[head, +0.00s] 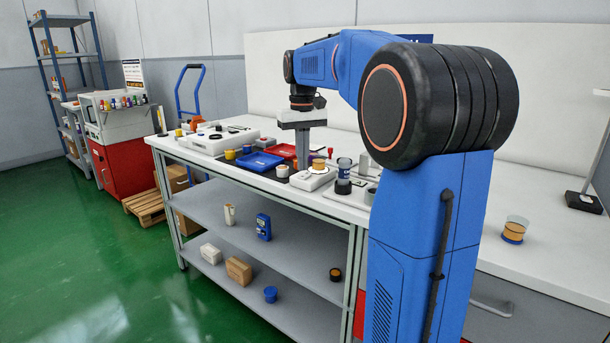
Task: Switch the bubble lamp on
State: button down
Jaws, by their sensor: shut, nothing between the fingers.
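My gripper (302,163) points straight down over the workbench (346,212), just above or beside a white box-shaped device (312,180). Its fingers are together and hold nothing. The device has a small round red and yellowish part (319,164) on top. Just right of it stands a clear bluish cylinder (344,167) on a dark round base (343,187). I cannot tell for sure which of these is the bubble lamp. No switch and no light are clear at this size. I cannot tell if the fingertips touch anything.
A pale flat device (218,140) and small cups stand farther left. A jar with amber contents (514,230) stands on the right counter. My arm hides part of the bench.

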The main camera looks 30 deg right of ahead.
aim_at(302, 176)
jog(key=shift+r, duration=2.6)
jog(key=shift+s, duration=0.1)
